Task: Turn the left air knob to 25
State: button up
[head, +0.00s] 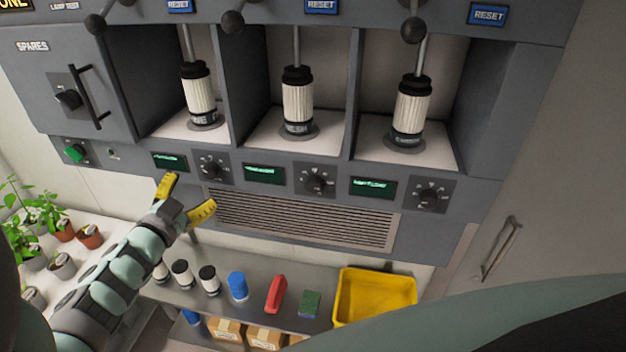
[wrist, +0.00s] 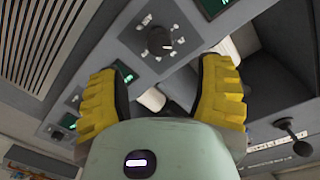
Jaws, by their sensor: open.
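The left air knob (head: 212,166) is a black dial on a dark square plate under the left chamber. A small green display (head: 170,161) is on its left. My gripper (head: 186,200), with yellow fingers, is open and empty, below and a little left of this knob in the head view. In the wrist view the nearest knob (wrist: 158,40), which appears to be the left one, shows ahead of the spread fingers (wrist: 163,92), apart from them. Its pointer and scale numbers are too small to read.
Middle (head: 317,181) and right (head: 429,195) knobs share the same panel, above a vent grille (head: 300,217). Chambers above hold white cylinders. A shelf below carries bottles, a red object and a yellow bin (head: 375,295). Potted plants (head: 60,230) stand at left.

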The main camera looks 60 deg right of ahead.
jog(key=v, duration=0.5)
dwell(0.4)
